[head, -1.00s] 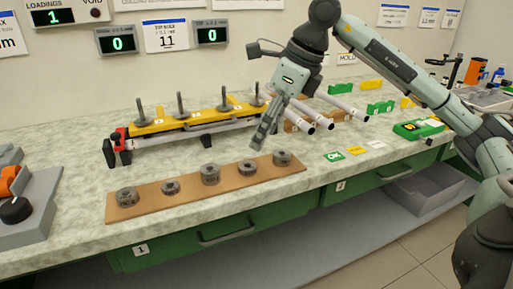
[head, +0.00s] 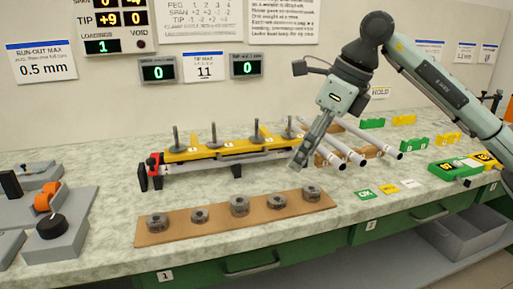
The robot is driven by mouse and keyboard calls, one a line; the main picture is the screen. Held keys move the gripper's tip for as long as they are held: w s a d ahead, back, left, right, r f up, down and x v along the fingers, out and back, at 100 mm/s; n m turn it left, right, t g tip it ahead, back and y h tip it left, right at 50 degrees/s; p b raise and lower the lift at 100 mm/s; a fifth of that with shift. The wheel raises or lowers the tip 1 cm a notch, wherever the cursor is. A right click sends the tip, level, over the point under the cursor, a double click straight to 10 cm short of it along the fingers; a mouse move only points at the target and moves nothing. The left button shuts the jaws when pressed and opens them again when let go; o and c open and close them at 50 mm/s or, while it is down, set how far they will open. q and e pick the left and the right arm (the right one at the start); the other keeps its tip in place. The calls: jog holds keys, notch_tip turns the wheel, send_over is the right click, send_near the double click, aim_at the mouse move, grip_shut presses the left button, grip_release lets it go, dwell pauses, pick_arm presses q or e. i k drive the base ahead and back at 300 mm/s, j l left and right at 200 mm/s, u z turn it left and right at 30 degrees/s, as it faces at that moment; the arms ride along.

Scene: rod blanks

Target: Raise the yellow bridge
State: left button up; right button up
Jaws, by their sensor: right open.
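The yellow bridge (head: 223,148) is a long yellow bar with several upright dark pegs, lying over a grey rod on a stand in the middle of the bench. A red and black end piece (head: 154,168) stands at its left end. My right gripper (head: 296,167) is open and empty, pointing down in front of the bridge's right end and partly covering it. No contact with the bridge can be made out. My left gripper is not in view.
A brown board (head: 180,232) with several round weights lies in front of the bridge. Several white rods (head: 345,152) rest on a brown rack to the right. A grey fixture (head: 60,235) stands at the left. Green and yellow blocks stand at the back right.

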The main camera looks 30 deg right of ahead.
aim_at(196, 151)
jog(key=k, duration=1)
